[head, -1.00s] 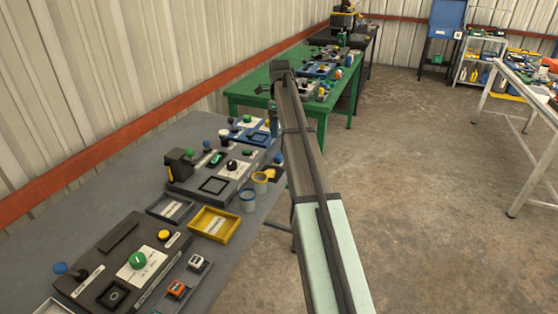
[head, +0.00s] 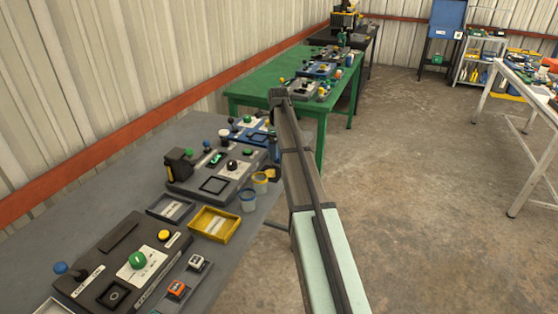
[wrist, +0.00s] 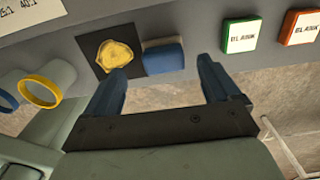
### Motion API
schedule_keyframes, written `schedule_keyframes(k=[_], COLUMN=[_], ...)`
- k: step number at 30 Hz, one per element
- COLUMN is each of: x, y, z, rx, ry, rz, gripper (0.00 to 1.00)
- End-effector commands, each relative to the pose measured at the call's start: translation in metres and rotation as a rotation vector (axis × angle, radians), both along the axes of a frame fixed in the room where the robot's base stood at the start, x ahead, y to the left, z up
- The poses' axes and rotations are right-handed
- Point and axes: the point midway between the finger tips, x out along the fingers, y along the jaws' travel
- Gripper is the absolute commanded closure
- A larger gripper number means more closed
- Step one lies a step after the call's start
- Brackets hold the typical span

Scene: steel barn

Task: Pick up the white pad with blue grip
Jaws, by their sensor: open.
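A blue block-shaped grip (wrist: 163,57) lies on the grey bench in the wrist view, with a narrow pale edge on its far side. It looks like the pad with the blue grip, but little white shows. My gripper (wrist: 162,69) is open, one blue finger on each side of the grip's near end. The fingers look apart from it, and nothing is held. In the head view my own arm hides the pad and most of my gripper.
A lumpy yellow piece (wrist: 115,55) on a black square sits just left of the grip. Green (wrist: 240,36) and orange (wrist: 299,28) labelled blocks are to the right. Blue-rimmed (head: 248,200) and yellow-rimmed (head: 260,183) cups stand near the bench edge, beside a yellow tray (head: 232,231).

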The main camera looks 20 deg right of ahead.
Motion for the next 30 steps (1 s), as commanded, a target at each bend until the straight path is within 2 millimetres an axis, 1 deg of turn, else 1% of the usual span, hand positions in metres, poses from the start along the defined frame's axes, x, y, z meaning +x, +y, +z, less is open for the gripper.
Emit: schedule_keyframes(k=[6, 9, 17, 30], x=[0.002, 0.003, 0.003, 0.003], y=[-0.004, -0.004, -0.004, -0.003], z=[-0.029, -0.038, -0.040, -0.040], rx=[0.000, 0.000, -0.001, 0.000], ry=[0.001, 0.000, -0.001, 0.000], rz=[0.000, 0.000, 0.000, 0.000], gripper=[0.11, 0.11, 0.12, 0.54])
